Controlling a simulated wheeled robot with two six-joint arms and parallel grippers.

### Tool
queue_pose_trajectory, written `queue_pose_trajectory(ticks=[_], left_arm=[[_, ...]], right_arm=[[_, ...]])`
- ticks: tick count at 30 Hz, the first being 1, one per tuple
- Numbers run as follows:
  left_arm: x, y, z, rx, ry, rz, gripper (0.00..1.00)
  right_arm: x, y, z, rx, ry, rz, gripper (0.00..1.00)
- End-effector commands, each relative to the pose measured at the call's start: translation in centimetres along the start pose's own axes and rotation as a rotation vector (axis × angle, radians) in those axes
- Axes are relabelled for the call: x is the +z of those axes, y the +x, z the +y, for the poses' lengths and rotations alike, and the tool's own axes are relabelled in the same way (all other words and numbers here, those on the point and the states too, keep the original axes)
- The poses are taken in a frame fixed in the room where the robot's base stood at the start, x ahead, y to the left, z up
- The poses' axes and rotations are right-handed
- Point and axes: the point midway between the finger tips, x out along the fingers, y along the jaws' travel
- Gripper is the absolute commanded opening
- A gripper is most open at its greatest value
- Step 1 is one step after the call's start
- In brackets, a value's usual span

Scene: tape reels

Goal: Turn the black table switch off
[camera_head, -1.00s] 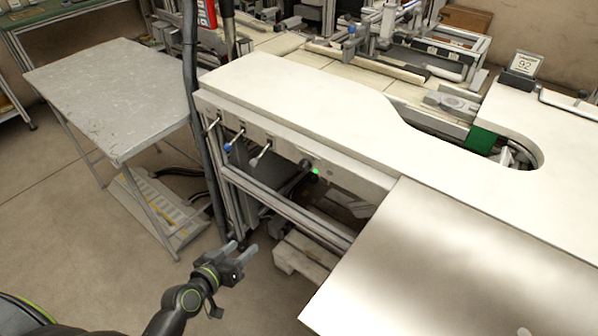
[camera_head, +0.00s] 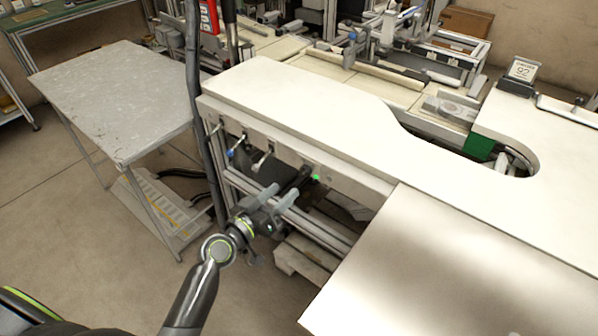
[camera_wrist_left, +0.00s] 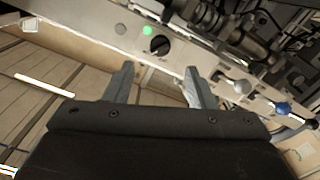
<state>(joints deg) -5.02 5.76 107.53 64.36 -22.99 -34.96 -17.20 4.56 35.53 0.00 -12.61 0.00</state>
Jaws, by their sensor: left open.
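The black table switch (camera_wrist_left: 160,46) is a round black knob on the pale front panel under the white table. It sits beside a lit green light (camera_wrist_left: 147,31). In the head view the dark switch (camera_head: 305,172) shows just left of the green light (camera_head: 316,179), under the table edge. My left gripper (camera_head: 281,196) is open and empty, in front of and below the panel. In the left wrist view the left gripper's fingers (camera_wrist_left: 160,75) are spread, with the switch ahead between them and apart from both. My right gripper is not in view.
Levers with a blue knob (camera_head: 231,153) and a white knob (camera_head: 257,165) stick out of the panel left of the switch. A metal rail (camera_head: 315,225) runs below. A grey side table (camera_head: 115,95) stands left; a black vertical cable (camera_head: 200,110) hangs at the table corner.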

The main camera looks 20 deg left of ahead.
Motion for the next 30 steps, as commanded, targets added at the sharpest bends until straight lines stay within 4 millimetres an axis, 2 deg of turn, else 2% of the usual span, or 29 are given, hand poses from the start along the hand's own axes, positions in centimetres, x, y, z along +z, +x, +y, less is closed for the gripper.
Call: queue_pose_trajectory(ticks=[1, 6, 12, 18, 25, 30], left_arm=[[-0.2, 1.2, 0.1, 0.000, -0.002, 0.001, 0.50], [-0.2, 4.3, 0.1, 0.001, -0.001, 0.000, 0.50], [0.0, 6.8, 0.0, 0.000, -0.001, 0.000, 0.50], [0.0, 7.6, 0.0, -0.001, 0.000, 0.000, 0.50], [0.1, 7.6, 0.0, -0.001, 0.000, 0.000, 0.50], [0.1, 7.6, 0.0, -0.001, 0.000, -0.001, 0.29]], right_arm=[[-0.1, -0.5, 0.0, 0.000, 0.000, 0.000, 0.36], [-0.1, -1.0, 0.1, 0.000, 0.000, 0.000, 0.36], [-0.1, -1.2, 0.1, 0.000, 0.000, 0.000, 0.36], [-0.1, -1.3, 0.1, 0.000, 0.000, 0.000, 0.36], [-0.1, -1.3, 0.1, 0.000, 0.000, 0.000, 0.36], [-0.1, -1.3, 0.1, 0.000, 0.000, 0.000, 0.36]])
